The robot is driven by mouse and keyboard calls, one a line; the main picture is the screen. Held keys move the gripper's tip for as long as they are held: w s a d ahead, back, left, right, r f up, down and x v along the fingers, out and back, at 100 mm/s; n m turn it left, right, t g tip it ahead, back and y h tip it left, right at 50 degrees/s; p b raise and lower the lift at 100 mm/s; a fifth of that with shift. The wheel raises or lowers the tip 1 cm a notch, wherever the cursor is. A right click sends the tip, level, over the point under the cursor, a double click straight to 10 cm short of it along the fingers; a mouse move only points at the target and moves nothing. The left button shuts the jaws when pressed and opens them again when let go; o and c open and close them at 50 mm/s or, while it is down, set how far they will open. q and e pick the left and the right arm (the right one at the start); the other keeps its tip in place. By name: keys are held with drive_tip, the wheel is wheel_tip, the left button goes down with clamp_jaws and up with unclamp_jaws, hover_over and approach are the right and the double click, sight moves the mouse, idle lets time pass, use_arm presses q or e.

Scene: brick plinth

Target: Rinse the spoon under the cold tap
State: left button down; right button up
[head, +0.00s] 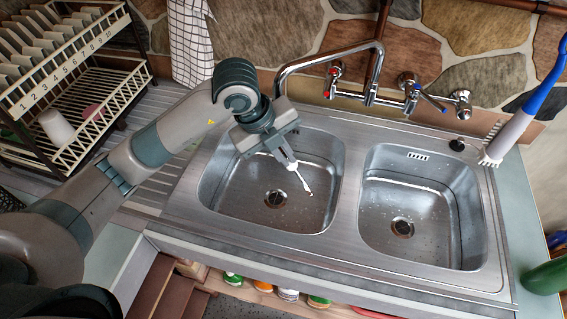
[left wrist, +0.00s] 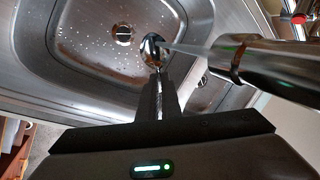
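My left gripper (head: 290,163) is over the left basin (head: 225,185), pointing down, with its fingers shut on the spoon (head: 304,184). In the left wrist view the spoon's shiny bowl (left wrist: 152,48) sticks out past the fingertips (left wrist: 158,82); its handle is mostly hidden between them. The chrome spout (left wrist: 270,68) is close to the right of the bowl. A pale streak like a water stream (left wrist: 188,50) runs from the spout's mouth to the bowl. The cold tap (head: 412,97) has a blue lever; the other tap (head: 333,80) is marked red. My right gripper is not in view.
The right basin (head: 380,215) is empty with wet drops. A dish rack (head: 90,120) with plates stands at the left. A blue-handled brush (head: 515,130) is at the right rim, and a green bottle (head: 545,277) lies at the lower right. The spout (head: 330,58) arches near my wrist.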

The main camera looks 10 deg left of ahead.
use_arm(q)
drive_tip(key=shift+w+f, duration=0.1)
drive_tip(key=shift+w, duration=0.3)
idle(0.3)
drive_tip(key=shift+d, duration=0.3)
drive_tip(key=shift+d, duration=0.25)
drive_tip(key=shift+s, duration=0.15)
idle(0.4)
drive_tip(key=shift+s, duration=0.2)
drive_tip(key=s, duration=0.7)
drive_tip(key=shift+s+p, duration=0.2)
drive_tip(key=shift+p, duration=0.25)
idle(1.6)
